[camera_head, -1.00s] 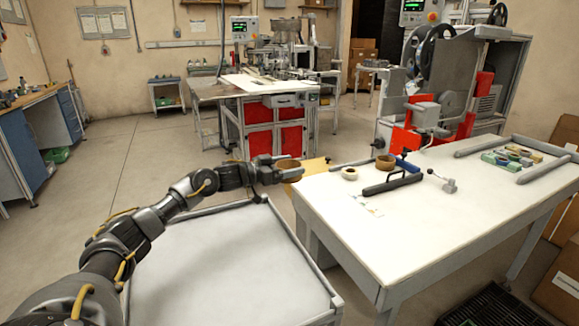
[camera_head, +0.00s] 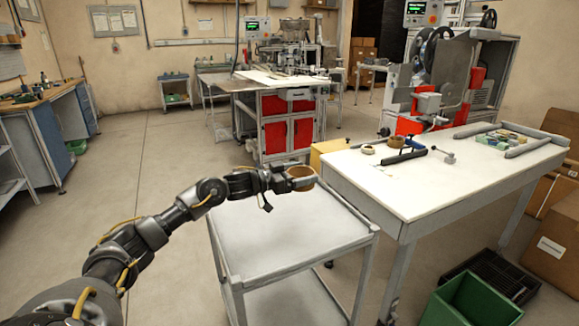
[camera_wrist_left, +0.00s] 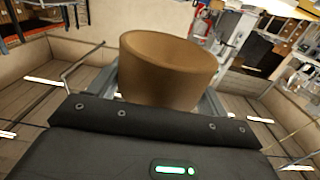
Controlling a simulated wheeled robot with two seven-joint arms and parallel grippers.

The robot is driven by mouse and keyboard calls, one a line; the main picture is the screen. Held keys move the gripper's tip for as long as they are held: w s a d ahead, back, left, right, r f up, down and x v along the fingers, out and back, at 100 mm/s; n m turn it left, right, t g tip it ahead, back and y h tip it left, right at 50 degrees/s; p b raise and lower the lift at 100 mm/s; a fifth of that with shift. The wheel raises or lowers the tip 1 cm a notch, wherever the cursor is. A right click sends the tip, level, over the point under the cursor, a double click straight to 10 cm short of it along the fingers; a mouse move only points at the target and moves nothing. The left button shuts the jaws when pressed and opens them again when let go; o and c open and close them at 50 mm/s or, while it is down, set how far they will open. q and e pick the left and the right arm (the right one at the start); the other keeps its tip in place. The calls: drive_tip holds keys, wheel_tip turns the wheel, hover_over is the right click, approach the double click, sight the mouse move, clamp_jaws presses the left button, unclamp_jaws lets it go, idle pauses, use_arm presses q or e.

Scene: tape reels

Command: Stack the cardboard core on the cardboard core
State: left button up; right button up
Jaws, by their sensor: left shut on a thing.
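My left gripper (camera_head: 296,181) is shut on a brown cardboard core (camera_head: 302,173), held above the grey cart and near the left end of the white table. The core fills the middle of the left wrist view (camera_wrist_left: 165,75), tilted in that picture, with its hollow opening showing. A second brown cardboard core (camera_head: 397,141) stands on the white table near its back edge, to the right of and apart from the held one. The black-handled tool in front partly hides it. My right gripper is not in view.
The white table (camera_head: 400,188) also carries a pale tape roll (camera_head: 368,149) left of the standing core and a black-handled tool (camera_head: 402,157) in front. The grey cart's top (camera_head: 290,225) is bare. A green bin (camera_head: 470,302) is on the floor at lower right.

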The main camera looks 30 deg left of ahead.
use_arm(q)
drive_tip(key=s+d+f+m+g+h, duration=0.15)
drive_tip(key=s+d, duration=0.35)
drive_tip(key=d, duration=0.5)
drive_tip(key=s+d+f+m+g+h, duration=0.1)
drive_tip(key=s+d+f, duration=0.3)
drive_tip(key=d, duration=0.6)
drive_tip(key=s+d+m+g+h, duration=0.2)
drive_tip(key=s+d+h, duration=0.1)
drive_tip(key=s+d, duration=0.9)
drive_tip(key=s, duration=0.4)
drive_tip(key=shift+s+d, duration=0.3)
drive_tip(key=shift+s, duration=0.05)
